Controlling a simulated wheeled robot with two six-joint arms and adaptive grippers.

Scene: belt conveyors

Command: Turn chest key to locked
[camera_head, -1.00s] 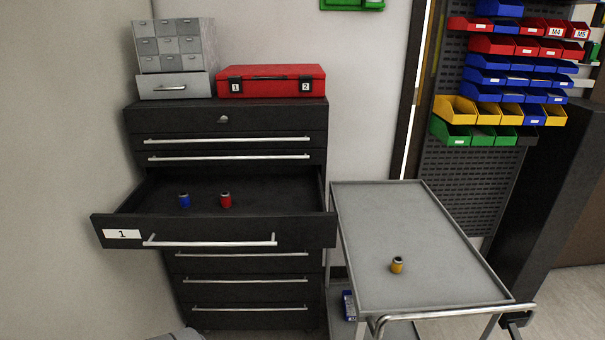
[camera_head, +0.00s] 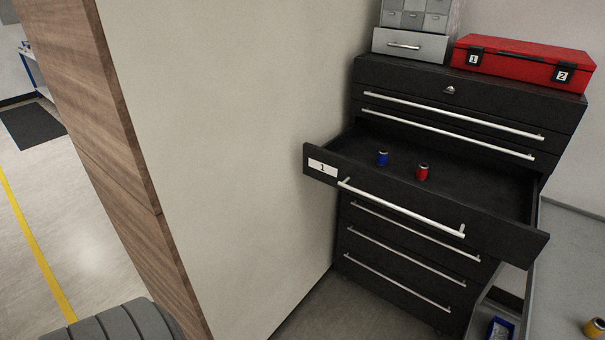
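The black tool chest (camera_head: 400,82) stands right of centre in the head view. Its key lock (camera_head: 449,90) is a small silver piece on the top front panel; whether it is turned is too small to tell. The drawer labelled 1 (camera_head: 400,190) is pulled out. Inside it stand a blue cylinder (camera_head: 383,158) and a red cylinder (camera_head: 423,172), apart from each other. The other drawers look shut. Neither of my grippers is in view.
A red case (camera_head: 520,58) and a grey small-drawer cabinet (camera_head: 410,42) sit on the chest. A grey cart (camera_head: 570,270) with a yellow cylinder (camera_head: 595,328) is at the right. A wall panel (camera_head: 230,150) stands left of the chest. Open floor (camera_head: 90,230) lies further left.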

